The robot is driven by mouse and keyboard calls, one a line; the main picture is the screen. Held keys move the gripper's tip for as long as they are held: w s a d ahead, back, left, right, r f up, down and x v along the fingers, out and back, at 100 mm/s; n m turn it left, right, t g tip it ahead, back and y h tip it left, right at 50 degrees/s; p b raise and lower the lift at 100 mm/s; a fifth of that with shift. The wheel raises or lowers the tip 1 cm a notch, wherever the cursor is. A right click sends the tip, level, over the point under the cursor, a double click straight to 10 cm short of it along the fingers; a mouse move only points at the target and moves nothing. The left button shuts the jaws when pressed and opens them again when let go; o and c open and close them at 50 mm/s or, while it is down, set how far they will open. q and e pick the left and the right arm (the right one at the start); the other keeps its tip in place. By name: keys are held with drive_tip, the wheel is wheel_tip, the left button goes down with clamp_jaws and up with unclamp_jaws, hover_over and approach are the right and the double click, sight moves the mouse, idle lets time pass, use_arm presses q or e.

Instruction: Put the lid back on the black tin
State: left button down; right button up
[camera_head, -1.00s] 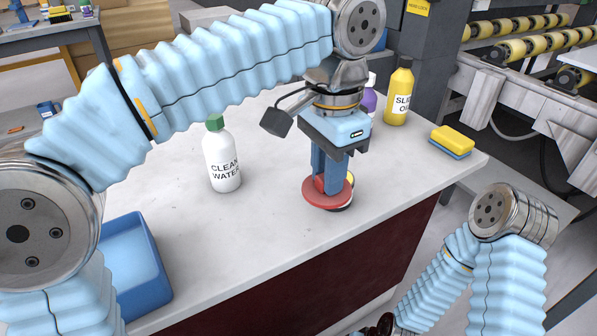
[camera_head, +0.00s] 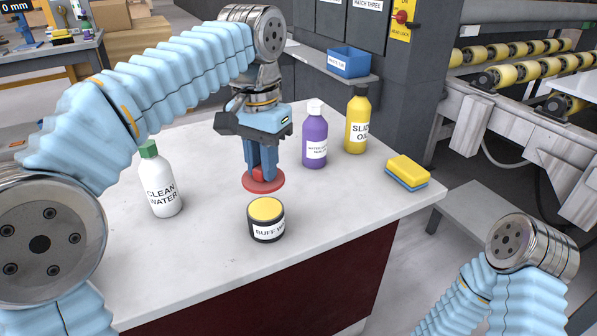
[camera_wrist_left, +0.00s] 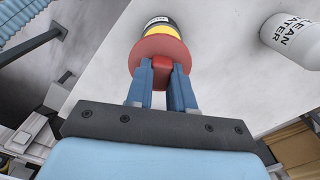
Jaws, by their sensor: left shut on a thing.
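The black tin (camera_head: 267,229) stands upright on the slab, lidless, with a yellow top surface showing and a white label on its side. The red lid (camera_head: 250,186) is a flat disc with a red knob. My left gripper (camera_head: 263,172) is shut on the knob, fingers pointing down, and holds the lid behind the tin in the head view. I cannot tell how high the lid is. In the left wrist view the lid (camera_wrist_left: 150,50) overlaps part of the tin (camera_wrist_left: 160,22). My right gripper is out of view; only my right arm shows.
A clean water bottle (camera_head: 160,187) stands at the left. A purple bottle (camera_head: 314,140), a yellow bottle (camera_head: 357,125) and a yellow-blue sponge (camera_head: 408,172) are at the right. The pale slab (camera_head: 200,260) is clear around the tin, and its front edge is near.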

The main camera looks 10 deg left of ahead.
use_arm(q)
drive_tip(key=shift+w+a, duration=0.15)
drive_tip(key=shift+w, duration=0.05)
drive_tip(key=shift+f, duration=0.6)
drive_tip(key=shift+f+b, duration=1.4)
drive_tip(key=shift+f, duration=1.2)
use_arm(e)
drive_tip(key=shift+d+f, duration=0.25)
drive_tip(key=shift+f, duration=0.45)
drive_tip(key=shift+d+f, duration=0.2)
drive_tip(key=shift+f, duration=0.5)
use_arm(q)
drive_tip(key=shift+p, duration=0.5)
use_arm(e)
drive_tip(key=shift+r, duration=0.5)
use_arm(q)
drive_tip(key=shift+f, duration=0.1)
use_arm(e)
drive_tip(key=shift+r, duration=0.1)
use_arm(q)
drive_tip(key=shift+p, duration=0.3)
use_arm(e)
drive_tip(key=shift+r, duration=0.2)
use_arm(q)
drive_tip(key=shift+c, duration=2.2)
unclamp_jaws()
